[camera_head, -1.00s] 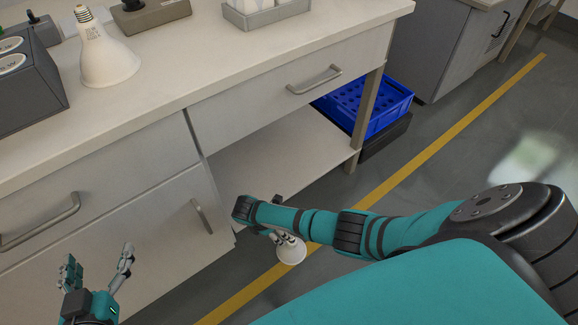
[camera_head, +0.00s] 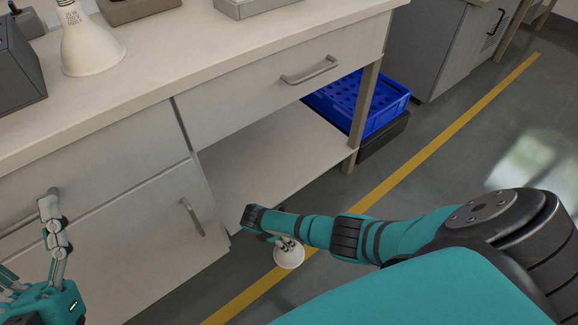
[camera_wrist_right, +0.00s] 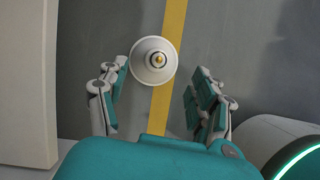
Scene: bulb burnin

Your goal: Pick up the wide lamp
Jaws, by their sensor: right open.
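A wide white lamp (camera_head: 289,253) shows on the yellow floor line, below my right wrist in the head view. In the right wrist view the lamp (camera_wrist_right: 145,72) is seen base-on, its small brass-coloured tip in the middle. My right gripper (camera_head: 284,243) is open. Its fingers (camera_wrist_right: 158,98) show left and right of the lamp in the wrist view, with clear space on the right; I cannot tell how far beyond them it is. Another wide white lamp (camera_head: 92,48) stands base up on the bench. My left gripper (camera_head: 30,245) is open and empty at lower left.
The bench (camera_head: 150,85) has drawers with bar handles and an open lower shelf (camera_head: 270,150). A blue crate (camera_head: 375,115) sits on a black one beside the bench leg. A dark box (camera_head: 18,70) stands at the bench's left. The floor to the right is clear.

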